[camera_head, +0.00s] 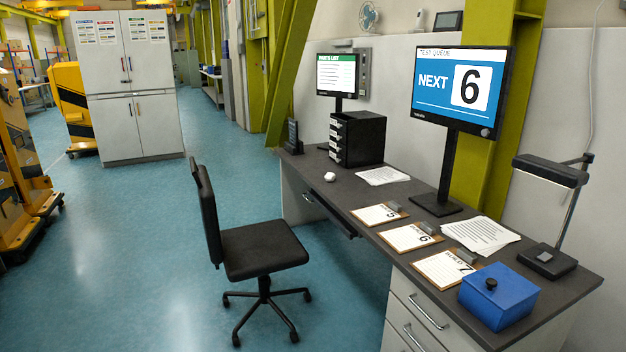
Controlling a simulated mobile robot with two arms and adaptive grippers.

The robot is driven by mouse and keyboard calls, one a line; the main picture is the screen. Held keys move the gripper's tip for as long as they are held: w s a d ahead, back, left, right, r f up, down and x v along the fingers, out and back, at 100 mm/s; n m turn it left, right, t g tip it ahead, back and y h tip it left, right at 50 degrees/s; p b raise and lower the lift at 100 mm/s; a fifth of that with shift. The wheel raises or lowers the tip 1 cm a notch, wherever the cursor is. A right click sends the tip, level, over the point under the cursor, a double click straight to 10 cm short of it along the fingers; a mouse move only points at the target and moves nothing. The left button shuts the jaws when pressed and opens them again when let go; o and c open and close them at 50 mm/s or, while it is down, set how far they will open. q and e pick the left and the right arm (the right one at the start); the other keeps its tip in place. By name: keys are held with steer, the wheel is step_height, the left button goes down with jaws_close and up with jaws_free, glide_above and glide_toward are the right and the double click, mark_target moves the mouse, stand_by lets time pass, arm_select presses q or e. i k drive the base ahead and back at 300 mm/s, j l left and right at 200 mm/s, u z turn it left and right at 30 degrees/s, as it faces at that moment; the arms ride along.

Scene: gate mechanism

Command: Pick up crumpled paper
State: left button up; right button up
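A small white crumpled paper (330,177) lies on the dark desk top (345,195), near its far left end and close to the edge by the chair. It sits in front of a black drawer organizer (357,138). Nothing touches it. Neither of my grippers shows in the head view.
A black office chair (262,250) stands at the desk's left side. Clipboards (411,237), paper sheets (481,236), a blue box (499,296), a lamp (548,258) and two monitors (459,92) occupy the desk. The blue floor (120,260) left of the chair is clear.

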mark_target(330, 176)
steer(key=i+j+u, duration=0.5)
steer(key=i+u, duration=0.45)
steer(key=i, duration=0.15)
steer(key=i+u, duration=0.5)
steer(key=i+z, duration=0.1)
steer(key=i, duration=0.4)
steer(key=i+j, duration=0.15)
steer(key=i, duration=0.35)
steer(key=i+z, duration=0.15)
steer(key=i, duration=0.4)
steer(key=i+j+z, duration=0.1)
steer(key=i, duration=0.4)
steer(key=i+j, duration=0.3)
steer(key=i, duration=0.15)
steer(key=i+l+z, duration=0.1)
steer(key=i+z, duration=0.15)
steer(key=i, duration=0.45)
steer(key=i+z, duration=0.25)
steer(key=i, duration=0.4)
steer(key=i+j+z, duration=0.25)
steer(key=i, duration=0.45)
steer(key=i+l+z, duration=0.2)
steer(key=z, duration=0.25)
steer(key=i+z, duration=0.75)
steer(key=z, duration=0.15)
steer(key=i+j+z, duration=0.1)
steer(key=i+z, duration=0.2)
steer(key=z, duration=0.15)
steer(key=i+j+z, duration=0.25)
steer(key=z, duration=0.2)
